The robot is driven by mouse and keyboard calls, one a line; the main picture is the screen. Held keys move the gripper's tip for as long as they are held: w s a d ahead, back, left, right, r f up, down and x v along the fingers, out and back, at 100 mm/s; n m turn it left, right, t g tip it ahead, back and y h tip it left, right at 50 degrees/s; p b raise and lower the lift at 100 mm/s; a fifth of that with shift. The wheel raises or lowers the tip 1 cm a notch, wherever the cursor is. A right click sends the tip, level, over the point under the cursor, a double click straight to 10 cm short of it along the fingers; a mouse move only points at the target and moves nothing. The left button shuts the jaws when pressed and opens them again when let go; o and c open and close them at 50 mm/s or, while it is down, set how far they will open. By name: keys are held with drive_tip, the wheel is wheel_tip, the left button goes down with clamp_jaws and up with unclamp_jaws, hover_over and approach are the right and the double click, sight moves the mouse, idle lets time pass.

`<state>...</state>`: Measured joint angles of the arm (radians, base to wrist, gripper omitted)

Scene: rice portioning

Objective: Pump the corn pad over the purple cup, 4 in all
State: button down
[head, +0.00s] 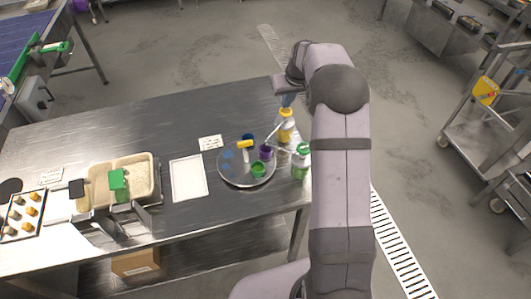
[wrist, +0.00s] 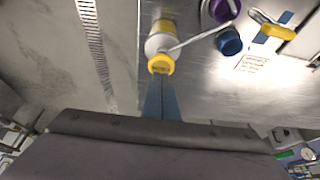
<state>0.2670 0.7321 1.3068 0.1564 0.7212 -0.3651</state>
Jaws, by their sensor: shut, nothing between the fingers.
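The corn pad (wrist: 161,65) is the yellow top of a pump bottle with a white and yellow body (wrist: 160,38). The bottle also stands at the right of the table in the head view (head: 287,126). Its long white spout reaches towards the purple cup (wrist: 219,9), which sits on the round tray in the head view (head: 265,152). My gripper (wrist: 161,84) has blue fingers, shut and empty. It is right at the corn pad, also above the bottle in the head view (head: 287,100). I cannot tell whether the fingertips touch the pad.
A white board (head: 188,178) and rice bin (head: 143,176) lie left. A label card (head: 210,142) lies behind.

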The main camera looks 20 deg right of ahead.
drive_tip(key=shift+f, duration=0.25)
drive_tip(key=shift+s+f+b, duration=0.1)
drive_tip(key=shift+f+b, duration=0.65)
drive_tip(key=shift+f, duration=0.35)
drive_tip(key=shift+r+p, duration=0.85)
drive_tip(key=shift+r, duration=0.4)
drive_tip(key=shift+f, duration=0.2)
